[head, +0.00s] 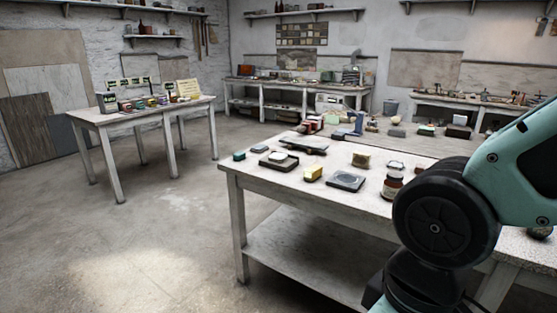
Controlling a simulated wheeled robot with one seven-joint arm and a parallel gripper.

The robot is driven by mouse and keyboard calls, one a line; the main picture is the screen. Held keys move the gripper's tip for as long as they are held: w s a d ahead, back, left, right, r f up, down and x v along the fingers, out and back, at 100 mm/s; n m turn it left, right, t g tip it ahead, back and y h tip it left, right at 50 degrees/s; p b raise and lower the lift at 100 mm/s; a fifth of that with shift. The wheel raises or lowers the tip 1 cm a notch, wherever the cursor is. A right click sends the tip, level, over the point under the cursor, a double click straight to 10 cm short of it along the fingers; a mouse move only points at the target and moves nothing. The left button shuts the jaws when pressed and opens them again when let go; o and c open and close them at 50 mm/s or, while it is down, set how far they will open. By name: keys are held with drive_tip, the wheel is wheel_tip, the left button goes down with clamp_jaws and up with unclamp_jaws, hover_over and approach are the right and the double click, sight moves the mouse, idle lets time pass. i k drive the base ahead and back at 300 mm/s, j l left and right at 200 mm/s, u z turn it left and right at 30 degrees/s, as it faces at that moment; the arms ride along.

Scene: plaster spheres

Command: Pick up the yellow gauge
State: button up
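A small yellow block-like thing (313,174) lies near the front edge of the near worktable (270,187); it may be the yellow gauge, but it is too small to tell for sure. Part of my teal and black arm fills the right side of the head view and covers part of the table. My gripper is not in view.
A smaller table (140,117) with small items stands left. Open floor (160,220) lies between.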

sight(313, 173)
drive_tip(key=i+j+z, duration=0.3)
drive_tip(key=i+j, duration=0.4)
drive_tip(key=i, duration=0.25)
drive_tip(key=i+j+z, duration=0.35)
drive_tip(key=i+j, duration=0.5)
drive_tip(key=j, duration=0.1)
